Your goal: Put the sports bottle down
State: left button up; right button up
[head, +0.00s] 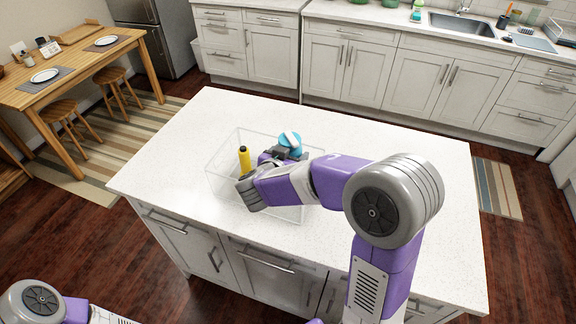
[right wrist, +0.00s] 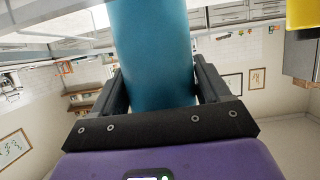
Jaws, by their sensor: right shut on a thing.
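The sports bottle (head: 290,140) looks blue with a white part on top in the head view. It also fills the middle of the right wrist view (right wrist: 152,45) as a teal cylinder. My right gripper (head: 284,153) is shut on it, with a finger on each side. The bottle is over or inside the back right part of a clear box (head: 209,178) on the island; I cannot tell whether it touches the box floor. My right arm hides its lower part. My left gripper is out of view; only part of the left arm shows at bottom left.
A yellow bottle (head: 244,160) with a dark cap stands in the clear box, left of my right gripper. The white island top (head: 400,160) is clear behind and to the right of the box. A wooden table (head: 75,65) and stools stand far left.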

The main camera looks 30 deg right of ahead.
notch_tip(320, 180, down, 3)
jog(key=shift+r+b, duration=0.2)
jog(key=shift+b, duration=0.2)
jog(key=shift+w, duration=0.1)
jog(key=shift+f, duration=0.65)
jog(key=o, duration=1.3)
jog(key=shift+c, duration=0.2)
jog(key=shift+r, duration=0.2)
jog(key=p+v, duration=0.3)
jog(key=v, duration=0.9)
jog(key=shift+r, duration=0.5)
